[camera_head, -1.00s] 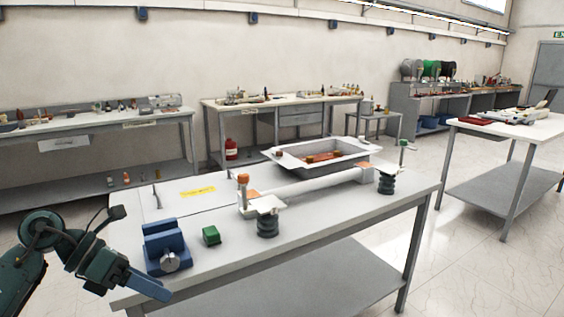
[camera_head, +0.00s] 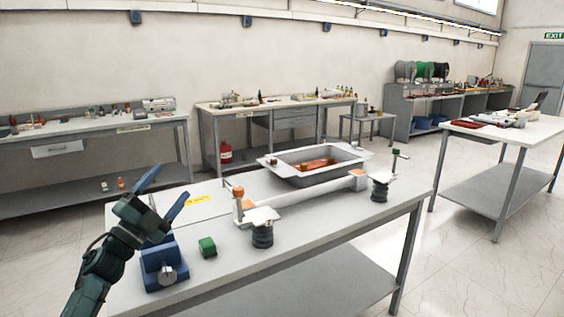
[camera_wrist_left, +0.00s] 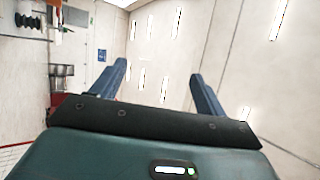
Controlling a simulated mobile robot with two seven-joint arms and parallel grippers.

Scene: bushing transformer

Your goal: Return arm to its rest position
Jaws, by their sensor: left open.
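My left gripper (camera_head: 163,196) is at the left of the head view, raised over the left end of the grey work table (camera_head: 330,232). Its two blue fingers are spread apart and point up and to the right. Nothing is between them. The gripper and forearm hide part of the table's left end and part of a blue vise (camera_head: 165,268). My right gripper is not in view.
A green block (camera_head: 208,247) lies beside the vise. Dark ribbed bushings (camera_head: 262,236) and a white tube (camera_head: 310,190) stand and lie further right. A grey tray (camera_head: 316,156) with orange parts is at the back.

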